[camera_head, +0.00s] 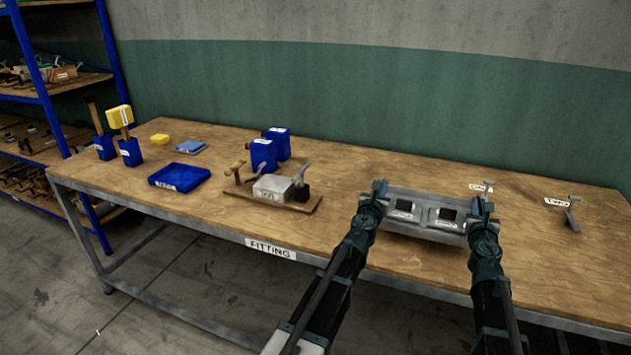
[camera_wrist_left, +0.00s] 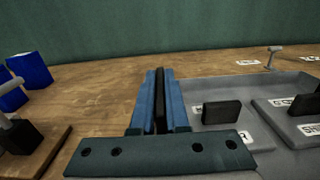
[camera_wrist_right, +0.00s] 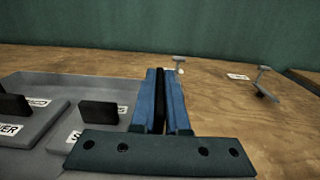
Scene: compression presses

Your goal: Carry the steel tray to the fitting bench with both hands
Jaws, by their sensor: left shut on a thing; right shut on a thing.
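The grey steel tray (camera_head: 425,197) is over the front right part of the wooden fitting bench (camera_head: 215,225). It looks about level and holds two labelled grey blocks with dark inserts. I cannot tell whether its underside touches the bench top. My left gripper (camera_head: 378,188) is shut on the tray's left end, and my right gripper (camera_head: 484,206) is shut on its right end. In the left wrist view the tray (camera_wrist_left: 235,88) lies right of the fingers; in the right wrist view the tray (camera_wrist_right: 75,84) lies left of them. A dark strip shows between the fingers in both wrist views.
Left of the tray stands a wooden board with a clamp and grey block (camera_head: 272,187). Blue bottles (camera_head: 264,154), a blue tray (camera_head: 180,177) and tool holders (camera_head: 130,152) are further left. A small metal piece (camera_head: 571,214) stands to the right. The green wall is behind.

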